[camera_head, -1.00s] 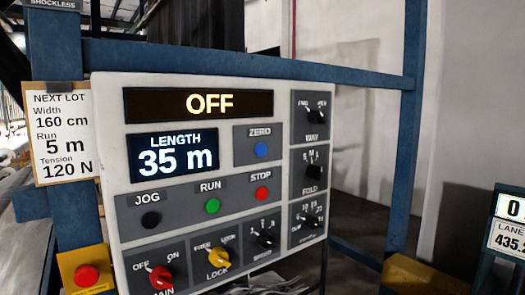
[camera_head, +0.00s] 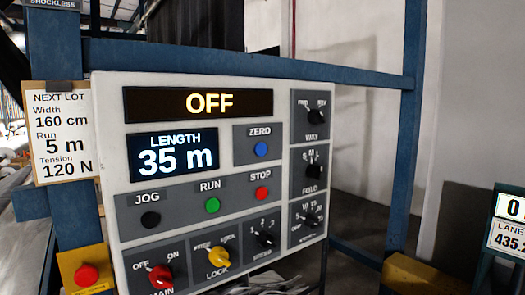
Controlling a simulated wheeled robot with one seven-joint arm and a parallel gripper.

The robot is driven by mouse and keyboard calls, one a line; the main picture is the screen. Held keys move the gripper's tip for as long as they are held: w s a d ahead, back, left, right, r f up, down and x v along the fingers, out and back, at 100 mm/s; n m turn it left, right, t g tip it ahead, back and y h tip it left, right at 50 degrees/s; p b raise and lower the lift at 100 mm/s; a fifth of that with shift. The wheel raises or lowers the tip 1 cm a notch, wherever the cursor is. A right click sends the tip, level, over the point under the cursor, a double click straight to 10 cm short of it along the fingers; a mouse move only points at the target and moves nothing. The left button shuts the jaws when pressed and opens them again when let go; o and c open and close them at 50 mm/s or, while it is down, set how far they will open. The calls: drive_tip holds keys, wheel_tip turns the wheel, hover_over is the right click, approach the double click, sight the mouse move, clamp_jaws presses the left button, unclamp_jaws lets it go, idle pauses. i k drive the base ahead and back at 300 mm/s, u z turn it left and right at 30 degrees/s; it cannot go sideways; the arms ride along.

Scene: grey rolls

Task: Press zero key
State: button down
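The zero key is a blue round button (camera_head: 261,149) under the label ZERO, on a grey plate at the upper middle of the white control panel (camera_head: 110,120). Nothing covers it. The status display (camera_head: 198,104) reads OFF in yellow. The length display (camera_head: 172,153) reads 35 m. My gripper is not in this view.
Below are a black JOG button (camera_head: 150,219), green RUN button (camera_head: 212,205) and red STOP button (camera_head: 262,193). Several knobs line the bottom and right, including the red MAIN knob (camera_head: 161,278). A red button on a yellow box (camera_head: 87,275) sits lower left. Blue posts frame the panel.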

sight(260, 149)
drive_tip(key=u, duration=0.35)
drive_tip(key=k, duration=0.9)
drive_tip(key=u, duration=0.6)
drive_tip(key=k, duration=0.45)
drive_tip(key=u, duration=0.85)
drive_tip(key=i, duration=1.3)
drive_tip(key=z, duration=0.75)
drive_tip(key=i, duration=0.55)
drive_tip(key=z, duration=0.6)
